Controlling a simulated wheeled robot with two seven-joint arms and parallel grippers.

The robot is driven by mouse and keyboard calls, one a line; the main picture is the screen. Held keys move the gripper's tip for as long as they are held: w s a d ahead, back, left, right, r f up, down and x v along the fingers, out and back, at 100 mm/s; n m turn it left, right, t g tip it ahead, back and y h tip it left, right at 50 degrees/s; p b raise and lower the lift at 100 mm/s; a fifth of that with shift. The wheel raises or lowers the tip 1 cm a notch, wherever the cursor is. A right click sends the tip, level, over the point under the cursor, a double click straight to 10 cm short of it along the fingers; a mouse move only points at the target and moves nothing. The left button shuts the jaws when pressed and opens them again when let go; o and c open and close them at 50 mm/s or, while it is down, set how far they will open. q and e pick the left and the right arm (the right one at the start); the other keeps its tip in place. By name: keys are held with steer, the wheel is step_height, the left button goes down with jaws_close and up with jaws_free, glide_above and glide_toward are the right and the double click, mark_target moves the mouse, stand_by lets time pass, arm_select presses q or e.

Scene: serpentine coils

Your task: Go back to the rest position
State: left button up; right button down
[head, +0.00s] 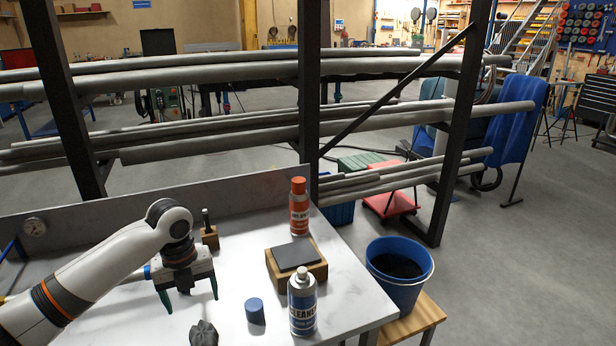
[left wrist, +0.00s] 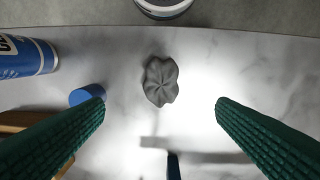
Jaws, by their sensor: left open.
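My left gripper (head: 190,292) is open over the white marbled table (head: 150,318), with green fingers pointing down. In the left wrist view the two green fingers (left wrist: 160,125) are spread wide with nothing between their tips. A dark grey lobed object (head: 203,334) lies on the table in front of the gripper; it also shows in the left wrist view (left wrist: 160,81), ahead of the fingers and apart from them. My right gripper is in neither view.
A blue cap (head: 255,311), a blue cleaner can (head: 302,302), a wooden block with a dark pad (head: 296,265) and an orange-capped can (head: 299,207) stand right of the gripper. A blue bucket (head: 420,267) stands beyond the table's right edge. A pipe rack (head: 310,110) stands behind.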

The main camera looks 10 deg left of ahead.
arm_select(q)
steer(key=s+d+f+n, duration=0.1)
steer(key=d+f, duration=0.1)
steer(key=d, duration=0.1)
steer(key=s+d+f+n, duration=0.1)
steer(key=s+d+f, duration=0.1)
steer(key=d+f, duration=0.1)
steer(key=s+d+f+n, duration=0.1)
steer(key=d+f, duration=0.1)
steer(key=f, duration=0.1)
steer(key=shift+s+d+f+h, duration=0.2)
steer(key=shift+s+d+h, duration=0.1)
steer(key=shift+s+d, duration=0.1)
steer(key=s+d+f+n+t+h, duration=0.1)
steer(key=s+d+f+n+t, duration=0.1)
steer(key=s+d+f+n, duration=0.45)
steer(key=s+a+r+n+t+y, duration=0.1)
steer(key=s+a+n, duration=0.1)
steer(key=s+n, duration=0.65)
steer(key=s+a+n+y, duration=0.1)
steer(key=s+a+n, duration=0.1)
steer(key=s+n, duration=0.65)
step_height(320, 180, down, 25)
steer(key=g, duration=0.1)
steer(key=s+a+f+g, duration=0.1)
steer(key=s+a+f, duration=0.1)
steer(key=s+f, duration=1.4)
steer(key=shift+a+f, duration=0.3)
steer(key=shift+f, duration=0.3)
